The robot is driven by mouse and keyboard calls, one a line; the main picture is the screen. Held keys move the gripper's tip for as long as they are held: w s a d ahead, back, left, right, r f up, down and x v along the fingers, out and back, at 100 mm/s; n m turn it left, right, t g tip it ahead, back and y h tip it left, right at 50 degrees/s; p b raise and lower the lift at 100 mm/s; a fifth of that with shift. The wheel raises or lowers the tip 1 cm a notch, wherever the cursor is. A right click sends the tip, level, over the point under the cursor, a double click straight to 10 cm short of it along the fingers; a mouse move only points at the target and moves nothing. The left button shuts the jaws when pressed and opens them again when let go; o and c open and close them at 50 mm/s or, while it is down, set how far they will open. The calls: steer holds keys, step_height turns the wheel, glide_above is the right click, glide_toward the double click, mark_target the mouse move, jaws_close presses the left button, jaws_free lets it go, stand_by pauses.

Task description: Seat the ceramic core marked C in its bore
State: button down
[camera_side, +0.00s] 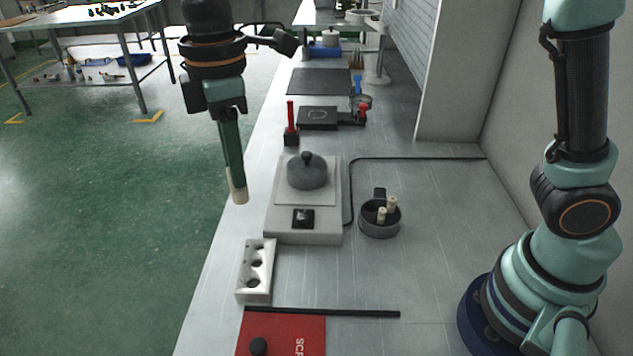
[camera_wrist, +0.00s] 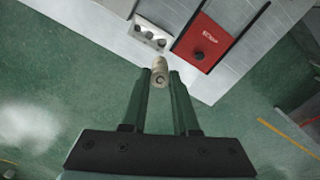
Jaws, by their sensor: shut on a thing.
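The ceramic core marked C (camera_wrist: 160,75) is a cream-coloured cylinder with a dark C on its end in the wrist view. It also shows in the side view (camera_side: 239,195). My gripper (camera_side: 236,178) is shut on it, with a green finger on each side of the core in the wrist view (camera_wrist: 160,84). The white block with several dark bores (camera_side: 256,268) lies near the bench's left edge, below and right of the core. It also shows in the wrist view (camera_wrist: 150,33).
A round dark dish (camera_side: 380,222) holds cream cylinders. A grey hot-plate-like unit (camera_side: 271,226) carries a dark lidded pot (camera_side: 307,172). A red plate marked SCR (camera_side: 283,333) lies in front, beside a black bar (camera_side: 340,313). Bare bench lies right of the block.

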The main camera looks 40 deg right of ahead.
steer(key=shift+s+a+f, duration=0.15)
steer(key=shift+s+a, duration=0.05)
steer(key=shift+a, duration=0.3)
step_height(320, 180, down, 20)
steer(key=shift+a+r, duration=0.1)
steer(key=c, duration=0.7)
jaws_free()
